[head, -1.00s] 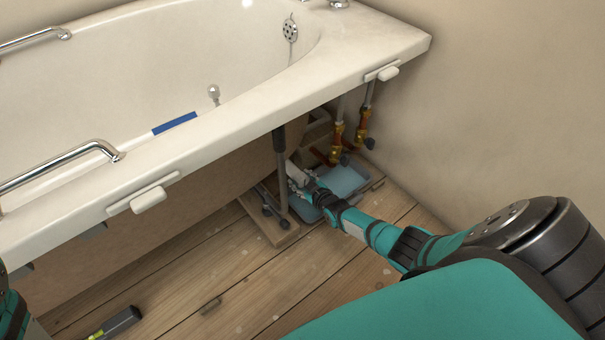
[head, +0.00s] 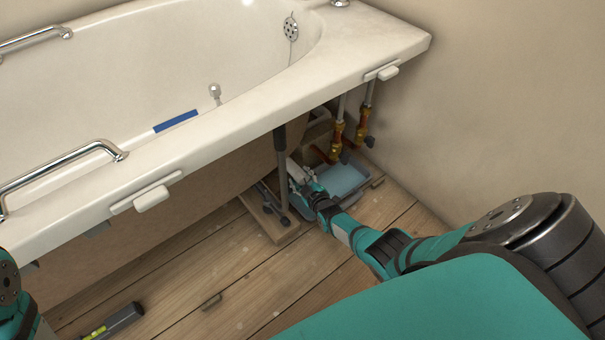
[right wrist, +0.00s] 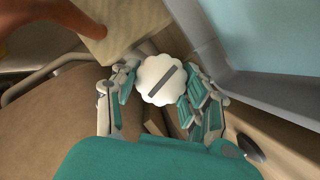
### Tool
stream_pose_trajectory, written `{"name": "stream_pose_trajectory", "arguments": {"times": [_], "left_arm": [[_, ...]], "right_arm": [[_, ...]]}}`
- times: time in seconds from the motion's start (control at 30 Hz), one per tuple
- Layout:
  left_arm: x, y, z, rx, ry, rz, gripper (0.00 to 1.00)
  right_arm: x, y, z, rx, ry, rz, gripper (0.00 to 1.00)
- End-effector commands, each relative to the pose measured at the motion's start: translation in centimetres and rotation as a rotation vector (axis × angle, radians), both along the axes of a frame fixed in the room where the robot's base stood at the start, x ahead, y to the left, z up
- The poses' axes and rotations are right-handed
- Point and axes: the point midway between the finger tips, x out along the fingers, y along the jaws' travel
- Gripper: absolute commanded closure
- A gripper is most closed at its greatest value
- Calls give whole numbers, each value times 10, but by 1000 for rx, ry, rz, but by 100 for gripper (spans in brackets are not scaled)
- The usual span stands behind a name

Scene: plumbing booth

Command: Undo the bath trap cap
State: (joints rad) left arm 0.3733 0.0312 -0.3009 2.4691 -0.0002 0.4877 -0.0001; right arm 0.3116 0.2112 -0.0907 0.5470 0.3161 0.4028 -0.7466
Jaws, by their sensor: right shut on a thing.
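The bath trap cap (right wrist: 161,80) is a white disc with a scalloped edge and a dark slanted bar across its face, seen in the right wrist view. My right gripper (right wrist: 154,86) has its fingers on either side of the cap and is shut on it. In the head view my right gripper (head: 302,186) reaches under the bath's near rim, beside the grey leg. The cap cannot be made out there, behind the gripper and under the rim. My left gripper is out of view; only part of my left arm shows at the left edge.
The bath (head: 230,120) overhangs the work area. A grey bath leg (head: 281,170) stands on a wooden board close left of my gripper. A pale blue tray (head: 345,180) lies to the right, below brass valves (head: 336,143). A spirit level (head: 115,322) lies on the open floorboards.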

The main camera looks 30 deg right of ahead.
Motion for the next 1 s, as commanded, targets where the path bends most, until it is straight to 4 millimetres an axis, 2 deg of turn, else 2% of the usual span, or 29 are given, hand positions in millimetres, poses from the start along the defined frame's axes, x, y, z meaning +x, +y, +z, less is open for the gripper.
{"name": "stream_pose_trajectory", "arguments": {"times": [0.1, 0.13, 0.3, 0.73, 1.0], "left_arm": [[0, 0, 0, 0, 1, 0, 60], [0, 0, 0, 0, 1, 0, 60], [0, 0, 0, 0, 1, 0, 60], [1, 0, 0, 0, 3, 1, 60], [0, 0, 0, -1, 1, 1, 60]], "right_arm": [[0, 2, -1, 2, 1, 2, 87], [0, 2, -1, 2, 1, 2, 53], [0, 1, 0, 2, 0, 2, 31], [-6, 3, 1, 5, -1, 2, 31], [-38, 8, 10, 4, 0, 1, 31]]}}
